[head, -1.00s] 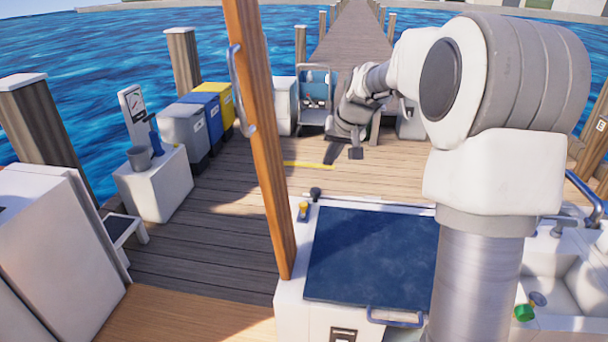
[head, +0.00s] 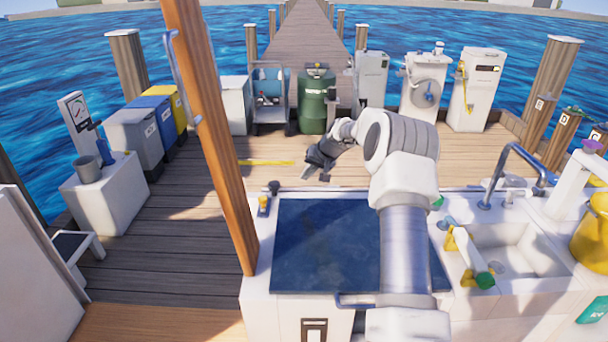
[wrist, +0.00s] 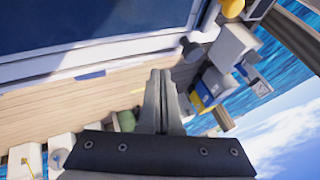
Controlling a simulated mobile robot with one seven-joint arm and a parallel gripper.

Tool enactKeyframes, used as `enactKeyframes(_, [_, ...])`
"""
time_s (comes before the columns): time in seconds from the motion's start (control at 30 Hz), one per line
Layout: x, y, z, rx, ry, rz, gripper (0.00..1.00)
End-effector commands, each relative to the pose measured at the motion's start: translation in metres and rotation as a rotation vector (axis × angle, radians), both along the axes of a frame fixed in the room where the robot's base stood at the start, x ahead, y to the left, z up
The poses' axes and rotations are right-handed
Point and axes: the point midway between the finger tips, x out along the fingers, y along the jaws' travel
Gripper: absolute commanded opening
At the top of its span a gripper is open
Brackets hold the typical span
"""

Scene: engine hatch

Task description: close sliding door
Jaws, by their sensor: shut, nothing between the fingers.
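I cannot tell for certain which part is the sliding door. A dark blue flat panel (head: 325,245) lies in the white counter top, with a bar handle (head: 357,300) at its front edge. A tall brown wooden post or panel edge (head: 212,140) with a metal handle (head: 181,75) stands upright at its left. My gripper (head: 308,173) hovers near the panel's far edge, apart from both handles. In the wrist view my gripper's fingers (wrist: 162,75) are together and empty. The blue panel (wrist: 90,25) and its pale frame show at the upper left there.
A sink (head: 510,255) with a blue faucet (head: 515,165) is right of the panel. Small knobs (head: 263,205) stand at its left corner. Bins (head: 140,135) and a white stand (head: 100,195) are at the left. A green drum (head: 317,100) stands behind.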

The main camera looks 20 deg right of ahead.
Motion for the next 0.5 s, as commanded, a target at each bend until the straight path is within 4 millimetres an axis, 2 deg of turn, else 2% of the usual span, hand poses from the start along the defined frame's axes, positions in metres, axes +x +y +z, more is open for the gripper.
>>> enactKeyframes(0.1, [0.014, 0.006, -0.023, 0.0, 0.001, 0.002, 0.0])
enactKeyframes(0.33, [0.036, 0.014, -0.057, 0.0, 0.002, 0.002, 0.0])
enactKeyframes(0.5, [0.05, 0.035, -0.059, -0.002, 0.001, 0.004, 0.0])
